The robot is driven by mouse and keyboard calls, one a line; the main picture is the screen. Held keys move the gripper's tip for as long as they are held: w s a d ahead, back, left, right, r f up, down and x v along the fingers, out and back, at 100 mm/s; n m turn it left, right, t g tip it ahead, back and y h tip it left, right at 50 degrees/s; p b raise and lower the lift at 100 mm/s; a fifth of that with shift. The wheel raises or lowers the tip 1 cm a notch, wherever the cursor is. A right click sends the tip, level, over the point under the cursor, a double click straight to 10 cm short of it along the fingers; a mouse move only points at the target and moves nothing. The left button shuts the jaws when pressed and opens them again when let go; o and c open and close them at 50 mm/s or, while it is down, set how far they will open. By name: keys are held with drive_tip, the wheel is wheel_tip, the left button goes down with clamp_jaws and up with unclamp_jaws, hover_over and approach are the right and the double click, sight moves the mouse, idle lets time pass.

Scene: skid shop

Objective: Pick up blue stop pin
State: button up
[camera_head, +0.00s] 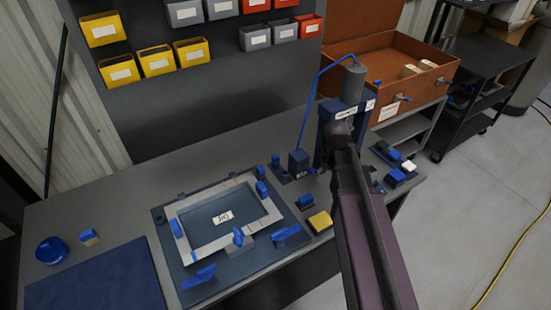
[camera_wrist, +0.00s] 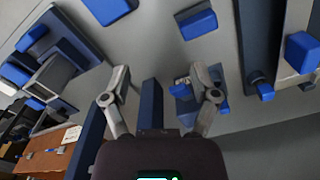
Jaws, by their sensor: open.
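Several small blue pieces are in view, and I cannot tell for sure which is the stop pin. In the head view, a small upright blue piece (camera_head: 276,161) stands behind the frame fixture (camera_head: 165,230), and another blue piece (camera_head: 304,201) stands at its right. My gripper is hidden behind my arm in the head view. In the wrist view my gripper (camera_wrist: 160,75) is open with nothing held. A dark blue post (camera_wrist: 150,105) shows between the fingers, apparently beyond them. Blue blocks (camera_wrist: 198,24) lie farther off in that view.
A blue press (camera_head: 328,115) stands behind my arm, with an open brown case (camera_head: 390,100) at the back right. A yellow-topped block (camera_head: 319,221) sits right of the fixture. A blue round tin (camera_head: 50,250) and blue mat (camera_head: 95,280) are at left.

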drive_tip(key=w+a+r+n+p, duration=0.2)
drive_tip(key=w+a, duration=0.7)
drive_tip(key=w, duration=0.2)
wheel_tip(320, 180, up, 2)
drive_tip(key=n+p, duration=0.2)
drive_tip(key=n, duration=0.1)
hover_over(275, 156)
drive_tip(key=shift+s+a, duration=0.15)
drive_tip(key=shift+b, duration=0.3)
wheel_tip(275, 156, down, 9)
drive_tip(key=b, duration=0.8)
drive_tip(key=shift+r, duration=0.2)
drive_tip(key=shift+b, duration=0.3)
drive_tip(key=shift+d+f+b, duration=0.15)
drive_tip(key=shift+f+b, duration=1.15)
drive_tip(key=shift+d+f+b, duration=0.1)
drive_tip(key=shift+f+b, duration=1.15)
drive_tip(key=shift+f, duration=0.05)
